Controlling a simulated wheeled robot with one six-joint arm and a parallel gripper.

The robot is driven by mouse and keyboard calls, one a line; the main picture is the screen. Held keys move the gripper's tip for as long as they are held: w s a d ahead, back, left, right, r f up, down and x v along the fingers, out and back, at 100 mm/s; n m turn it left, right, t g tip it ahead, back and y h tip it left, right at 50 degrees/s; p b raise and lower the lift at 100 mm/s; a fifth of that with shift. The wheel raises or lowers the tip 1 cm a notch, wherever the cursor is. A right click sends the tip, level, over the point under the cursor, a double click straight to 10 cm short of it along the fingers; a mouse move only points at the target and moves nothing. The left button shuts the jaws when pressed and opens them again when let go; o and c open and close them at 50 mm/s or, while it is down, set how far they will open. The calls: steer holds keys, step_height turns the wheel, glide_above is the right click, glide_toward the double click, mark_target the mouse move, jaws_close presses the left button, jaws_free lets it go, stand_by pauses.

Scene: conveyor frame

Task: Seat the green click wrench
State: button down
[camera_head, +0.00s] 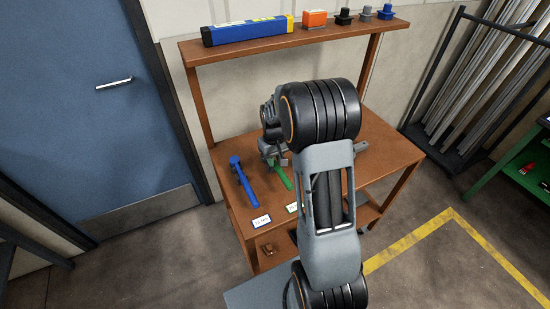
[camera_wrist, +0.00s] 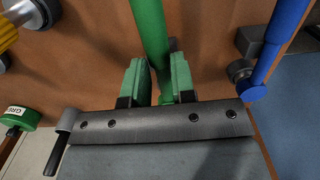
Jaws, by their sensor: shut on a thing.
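The green click wrench (camera_head: 283,177) lies over the wooden bench, with its handle pointing toward the front edge. My gripper (camera_head: 270,152) is at its far end. In the wrist view the green shaft (camera_wrist: 149,32) runs down between the two green-faced fingers of my gripper (camera_wrist: 160,82), which is shut on it. Its far end is hidden behind my gripper, and I cannot tell whether it touches the bench or a holder. A blue wrench (camera_head: 243,181) lies to its left; it also shows at the right in the wrist view (camera_wrist: 283,42).
Label cards (camera_head: 261,221) lie along the bench's front edge. The wrist view shows a grey fitting (camera_wrist: 243,69) by the blue wrench and a green labelled piece (camera_wrist: 22,118).

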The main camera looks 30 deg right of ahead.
steer(key=shift+f+b, duration=0.4)
steer(key=shift+f, duration=0.25)
steer(key=c, duration=0.9)
jaws_free()
steer(key=shift+o, duration=0.2)
step_height(320, 180, up, 14)
steer(key=shift+w, duration=0.2)
steer(key=shift+f, duration=0.1)
